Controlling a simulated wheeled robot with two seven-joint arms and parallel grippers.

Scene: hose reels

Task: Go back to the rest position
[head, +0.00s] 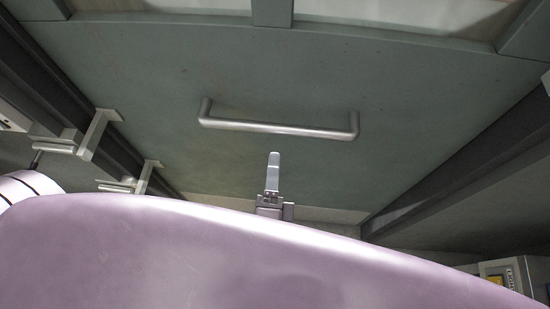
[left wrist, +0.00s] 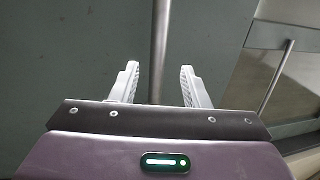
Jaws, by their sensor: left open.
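My left gripper (head: 272,160) shows past my large purple arm link in the head view, with its fingers pointing at a grey-green door (head: 400,130). Its tip appears just below the door's metal bar handle (head: 280,128), with a gap between them in the picture. In the left wrist view the two ridged fingers (left wrist: 160,78) are apart and hold nothing. The handle bar (left wrist: 159,45) runs upright in the picture between them; I cannot tell how far beyond the tips it lies. My right gripper is not in view.
Dark frame posts (head: 460,155) flank the door. Metal brackets (head: 97,132) stick out at the left. A pale round object (head: 25,186) stands at the left edge, and a labelled box (head: 505,272) at the lower right. My arm link hides the lower middle.

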